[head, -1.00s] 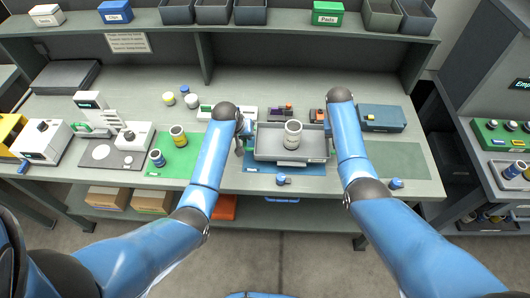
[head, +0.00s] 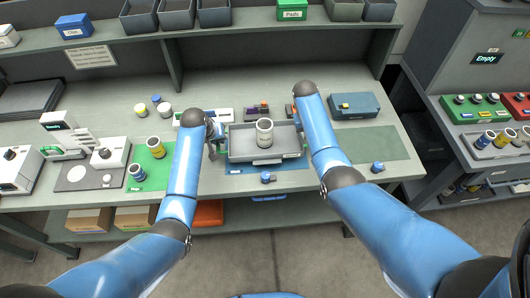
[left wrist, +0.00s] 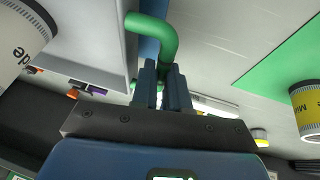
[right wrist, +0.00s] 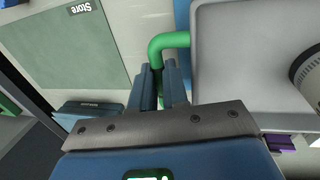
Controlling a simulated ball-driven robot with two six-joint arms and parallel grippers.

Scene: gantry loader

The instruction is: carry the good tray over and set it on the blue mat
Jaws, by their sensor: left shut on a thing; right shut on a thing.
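The grey tray (head: 240,152) carries a white can (head: 264,133) with a dark band, standing upright. The tray lies over the blue mat (head: 292,165), whose front strip shows; I cannot tell whether it touches the mat. My left gripper (left wrist: 163,75) is shut on the green handle (left wrist: 158,28) at the tray's left end. My right gripper (right wrist: 160,75) is shut on the green handle (right wrist: 168,40) at the right end; in the head view my arm mostly hides it. The tray also shows in the right wrist view (right wrist: 235,60).
A small blue-capped jar (head: 267,177) stands at the blue mat's front edge. A green mat (head: 150,178) with jars lies left, a grey-green mat (head: 372,144) right. A blue-grey box (head: 355,106) and small devices stand behind. A rack (head: 480,110) with trays is at far right.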

